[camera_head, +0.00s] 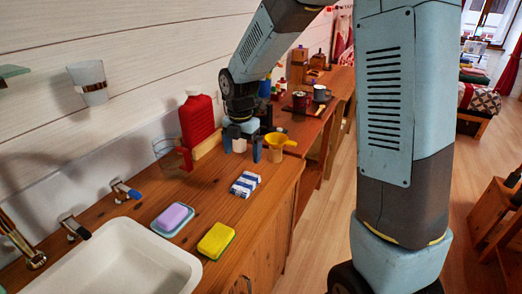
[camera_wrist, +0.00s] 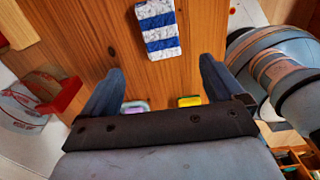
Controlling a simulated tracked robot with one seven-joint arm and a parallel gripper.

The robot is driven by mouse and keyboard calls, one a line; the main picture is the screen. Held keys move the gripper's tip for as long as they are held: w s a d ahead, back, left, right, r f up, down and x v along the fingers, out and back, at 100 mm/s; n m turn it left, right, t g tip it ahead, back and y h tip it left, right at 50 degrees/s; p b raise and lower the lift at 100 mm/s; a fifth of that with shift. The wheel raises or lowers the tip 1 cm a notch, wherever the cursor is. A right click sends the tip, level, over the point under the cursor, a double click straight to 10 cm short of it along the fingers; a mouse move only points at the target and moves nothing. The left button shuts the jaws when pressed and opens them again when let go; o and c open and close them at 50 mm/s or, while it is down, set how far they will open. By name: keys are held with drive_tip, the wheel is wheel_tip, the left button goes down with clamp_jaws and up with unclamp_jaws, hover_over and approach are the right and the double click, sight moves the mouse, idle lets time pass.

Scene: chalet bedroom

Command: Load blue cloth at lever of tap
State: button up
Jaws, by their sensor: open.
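A folded blue-and-white striped cloth (camera_head: 245,184) lies flat on the wooden counter. It also shows at the top of the wrist view (camera_wrist: 157,30), beyond and between the fingers. My gripper (camera_head: 242,148) is above the counter behind the cloth, pointing down. In the wrist view my gripper (camera_wrist: 161,70) has its fingers wide apart with nothing between them. The brass tap spout (camera_head: 22,242) is at the lower left, partly cut off by the frame. Two metal levers, one nearer (camera_head: 74,228) and one farther (camera_head: 125,190), stand along the wall behind the sink.
The white sink (camera_head: 120,270) is at the front left. Purple soap (camera_head: 173,217) and a yellow-green sponge (camera_head: 216,240) lie between sink and cloth. A red jug (camera_head: 196,118) and clear mug (camera_head: 168,157) stand left of my gripper; a yellow cup (camera_head: 279,144) is close on its right.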

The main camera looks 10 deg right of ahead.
drive_tip(key=s+d+r+m+t, duration=0.3)
drive_tip(key=s+d+r+m, duration=0.65)
drive_tip(key=r+m, duration=0.4)
drive_tip(key=s+d+r+m+t, duration=0.1)
drive_tip(key=s+d+r+m, duration=0.1)
drive_tip(key=s+m, duration=0.4)
drive_tip(key=s+d+r+m+t, duration=0.1)
drive_tip(key=s+d+r+m, duration=0.1)
drive_tip(key=s+d+m, duration=0.3)
drive_tip(key=shift+s+d+r+m+t, duration=0.3)
drive_tip(key=shift+s+m, duration=0.9)
drive_tip(key=shift+m, duration=0.75)
